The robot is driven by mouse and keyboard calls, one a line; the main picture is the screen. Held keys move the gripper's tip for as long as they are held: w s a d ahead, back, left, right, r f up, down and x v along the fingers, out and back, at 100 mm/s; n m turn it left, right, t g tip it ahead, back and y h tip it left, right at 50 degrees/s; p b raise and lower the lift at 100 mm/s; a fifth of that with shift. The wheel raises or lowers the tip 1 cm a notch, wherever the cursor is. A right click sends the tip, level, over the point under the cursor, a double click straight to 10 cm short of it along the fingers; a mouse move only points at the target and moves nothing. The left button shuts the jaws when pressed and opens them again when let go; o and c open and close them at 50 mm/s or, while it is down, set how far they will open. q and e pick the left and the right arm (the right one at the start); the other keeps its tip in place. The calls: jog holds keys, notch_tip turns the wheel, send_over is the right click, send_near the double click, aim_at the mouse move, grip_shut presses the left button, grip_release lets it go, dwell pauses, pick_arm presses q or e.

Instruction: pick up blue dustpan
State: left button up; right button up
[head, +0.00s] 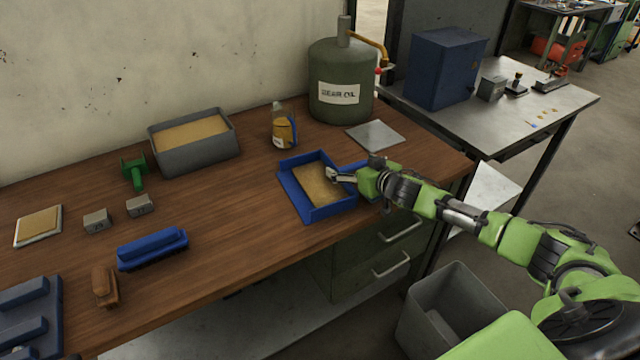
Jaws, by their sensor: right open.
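The blue dustpan (296,201) lies on the wooden workbench, with a layer of tan, sand-like material in its pan. My right gripper (333,175) is open and reaches in from the right. Its fingertips appear over the right part of the pan. I cannot tell whether they touch it. A blue part on the dustpan's right side is partly hidden by my gripper. My left gripper is not in view.
A grey bin of tan material (193,162), a jug (284,130), a gear oil can (341,95) and a flat metal plate (375,136) stand around. A blue brush (152,250) lies to the left. Bare wood surrounds the dustpan's left side.

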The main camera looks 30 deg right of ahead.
jog(key=c, duration=1.5)
jog(key=shift+r, duration=0.1)
